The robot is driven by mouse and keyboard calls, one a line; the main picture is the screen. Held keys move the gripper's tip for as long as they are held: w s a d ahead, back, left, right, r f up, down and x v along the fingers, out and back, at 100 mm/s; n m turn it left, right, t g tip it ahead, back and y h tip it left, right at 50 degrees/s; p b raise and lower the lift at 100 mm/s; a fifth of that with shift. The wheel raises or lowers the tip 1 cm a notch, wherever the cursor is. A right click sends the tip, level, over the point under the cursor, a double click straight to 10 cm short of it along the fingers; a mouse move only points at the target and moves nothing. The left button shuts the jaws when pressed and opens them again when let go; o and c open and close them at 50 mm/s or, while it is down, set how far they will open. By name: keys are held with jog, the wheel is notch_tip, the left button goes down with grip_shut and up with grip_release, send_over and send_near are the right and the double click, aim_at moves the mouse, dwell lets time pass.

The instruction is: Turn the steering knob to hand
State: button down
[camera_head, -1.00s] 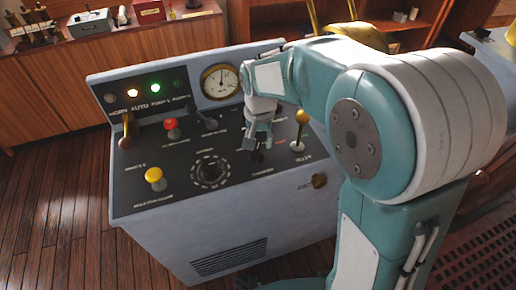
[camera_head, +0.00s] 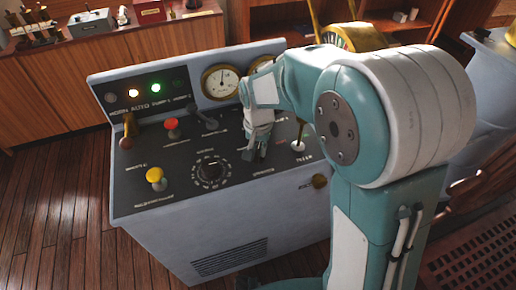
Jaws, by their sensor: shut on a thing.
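The slanted black control panel (camera_head: 135,192) of a pale grey console fills the middle of the view. My gripper (camera_head: 250,156) points down at the panel's right half, right of the round black dial (camera_head: 211,172). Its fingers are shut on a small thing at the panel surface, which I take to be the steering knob. The knob is hidden by the fingers, so I cannot see its pointer or setting. The small lettering around it is too blurred to read.
Close by are a toggle lever (camera_head: 298,146) under my arm, a grey lever (camera_head: 207,118), a red knob (camera_head: 172,126), a yellow knob (camera_head: 155,178) and a brass-handled lever (camera_head: 128,130). A gauge (camera_head: 221,82) stands behind. Wooden floor (camera_head: 60,230) is clear at left.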

jog(key=n, duration=0.6)
jog(key=shift+a+f, duration=0.1)
jog(key=shift+a, duration=0.05)
jog(key=n, duration=0.5)
jog(key=shift+s+a+n, duration=0.1)
jog(key=shift+s+n, duration=0.05)
jog(key=shift+n, duration=0.25)
dwell(0.4)
jog(key=c, duration=0.7)
grip_release()
jog(key=shift+o, duration=0.2)
